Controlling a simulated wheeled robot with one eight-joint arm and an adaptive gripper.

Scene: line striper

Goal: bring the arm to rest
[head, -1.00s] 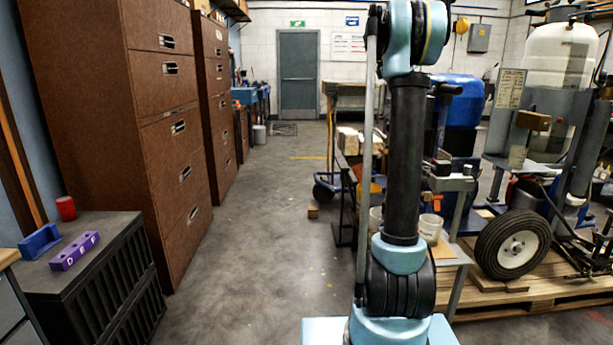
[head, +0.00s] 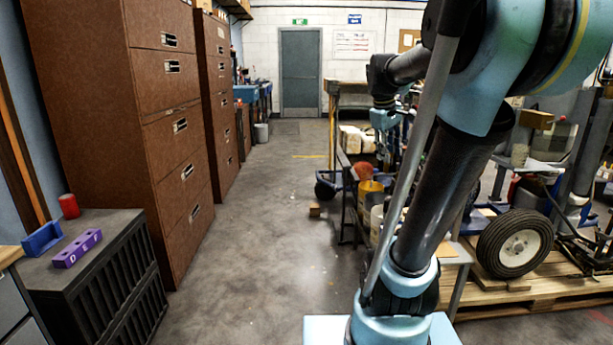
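My arm rises from its light blue base at the lower right of the head view and leans to the right. Its upper part fills the top right corner. The forearm comes back in toward the middle, and a dark wrist with a light blue end part hangs down there. My gripper (head: 384,142) is around the lower end of that part, small and dark against the cluttered cart behind it. I cannot make out its fingers or whether it holds anything.
A red cylinder (head: 69,206), a blue holder (head: 41,239) and a purple lettered block (head: 77,248) sit on a dark cabinet (head: 110,228) at left. Brown filing cabinets (head: 165,130) stand behind. A wheeled machine (head: 514,243) stands on a pallet (head: 545,288) at right. The middle floor is clear.

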